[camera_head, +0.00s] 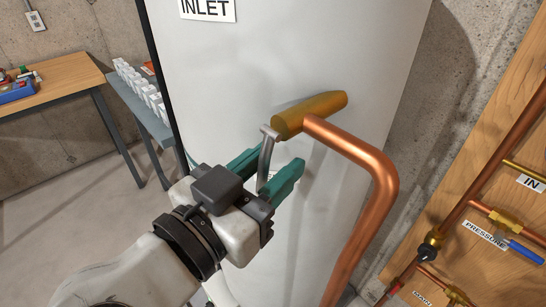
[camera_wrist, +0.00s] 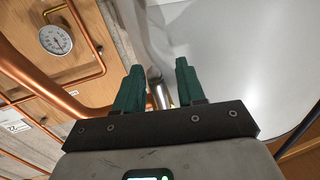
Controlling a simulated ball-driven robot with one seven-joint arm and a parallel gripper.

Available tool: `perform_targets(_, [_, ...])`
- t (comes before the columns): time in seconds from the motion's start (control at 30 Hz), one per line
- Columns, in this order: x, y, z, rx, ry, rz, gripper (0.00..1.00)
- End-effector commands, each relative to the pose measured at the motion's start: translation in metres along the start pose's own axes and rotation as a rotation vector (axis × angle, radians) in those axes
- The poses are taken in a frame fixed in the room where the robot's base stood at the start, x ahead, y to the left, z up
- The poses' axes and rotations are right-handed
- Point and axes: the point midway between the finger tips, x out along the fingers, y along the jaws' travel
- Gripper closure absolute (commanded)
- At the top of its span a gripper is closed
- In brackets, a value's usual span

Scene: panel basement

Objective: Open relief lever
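The relief lever (camera_head: 266,156) is a thin grey metal handle hanging down from the brass relief valve (camera_head: 312,113) on the white tank's side. My gripper (camera_head: 275,160) has two green fingers, one on each side of the lever. The fingers are apart, with the lever between them. In the wrist view, the lever (camera_wrist: 159,92) shows as a silver bar between the fingers of my gripper (camera_wrist: 159,65), with narrow gaps on both sides. Its lower end is hidden by the gripper body.
A thick copper pipe (camera_head: 385,190) bends down from the valve, just right of my gripper. The white tank (camera_head: 290,50) stands close behind. A wooden panel (camera_head: 490,130) with pipes is at the right. A workbench (camera_head: 62,82) and a grey side table (camera_head: 145,115) stand at the left.

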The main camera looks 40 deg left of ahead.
Motion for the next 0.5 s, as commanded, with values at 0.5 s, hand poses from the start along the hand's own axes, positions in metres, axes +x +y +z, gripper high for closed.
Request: perform_targets(0.5, [0.0042,0.0001,0.0000,0.000,0.000,0.000,0.76])
